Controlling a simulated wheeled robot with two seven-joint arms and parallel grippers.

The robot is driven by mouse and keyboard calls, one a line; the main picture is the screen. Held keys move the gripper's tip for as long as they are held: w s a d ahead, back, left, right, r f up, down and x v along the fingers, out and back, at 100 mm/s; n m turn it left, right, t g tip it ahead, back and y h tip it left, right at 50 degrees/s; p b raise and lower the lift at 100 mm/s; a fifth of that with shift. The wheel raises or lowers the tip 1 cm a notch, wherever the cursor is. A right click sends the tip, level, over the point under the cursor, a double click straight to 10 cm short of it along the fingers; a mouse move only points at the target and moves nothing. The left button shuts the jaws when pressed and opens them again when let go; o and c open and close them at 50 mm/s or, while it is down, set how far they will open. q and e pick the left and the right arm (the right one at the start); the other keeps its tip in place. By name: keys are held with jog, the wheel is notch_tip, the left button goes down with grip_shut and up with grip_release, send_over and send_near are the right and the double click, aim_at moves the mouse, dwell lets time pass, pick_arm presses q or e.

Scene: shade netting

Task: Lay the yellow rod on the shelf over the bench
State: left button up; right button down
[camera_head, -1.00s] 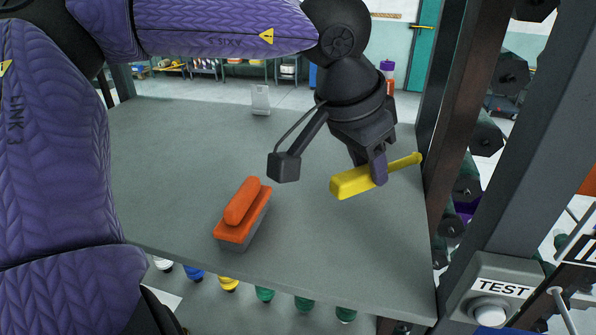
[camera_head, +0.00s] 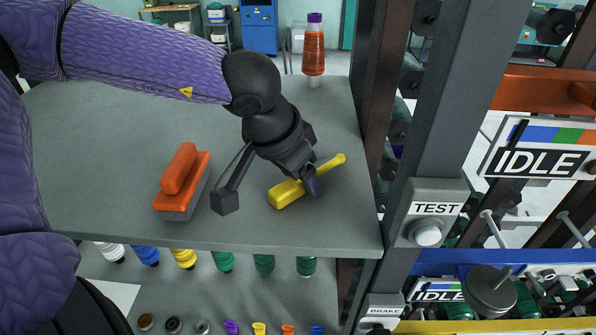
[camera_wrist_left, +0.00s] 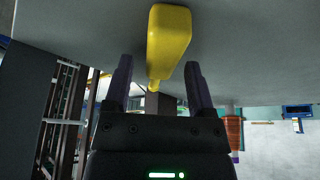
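The yellow rod (camera_head: 287,193), with a thick block end and a thin neck, lies at a slant on the grey shelf (camera_head: 110,160) near its right side. My left gripper (camera_head: 312,186) is above the rod's thin part, one dark finger in front of it. In the left wrist view the yellow rod (camera_wrist_left: 169,38) shows between and beyond the two fingers of my left gripper (camera_wrist_left: 160,85). Clear gaps show on both sides of the neck, so the gripper is open. Whether a finger touches the rod is hidden. My right gripper is not in view.
An orange brush (camera_head: 182,182) lies left of the gripper. A dark upright post (camera_head: 440,90) with a TEST button (camera_head: 427,232) stands right of the shelf. Spools and small parts are on the bench below. The shelf's left is clear.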

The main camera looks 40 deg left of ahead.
pick_arm(q)
jog(key=shift+r, duration=0.35)
jog(key=p+v, duration=0.1)
jog(key=v, duration=1)
jog(key=shift+s+r+p, duration=0.2)
jog(key=shift+r+p, duration=0.1)
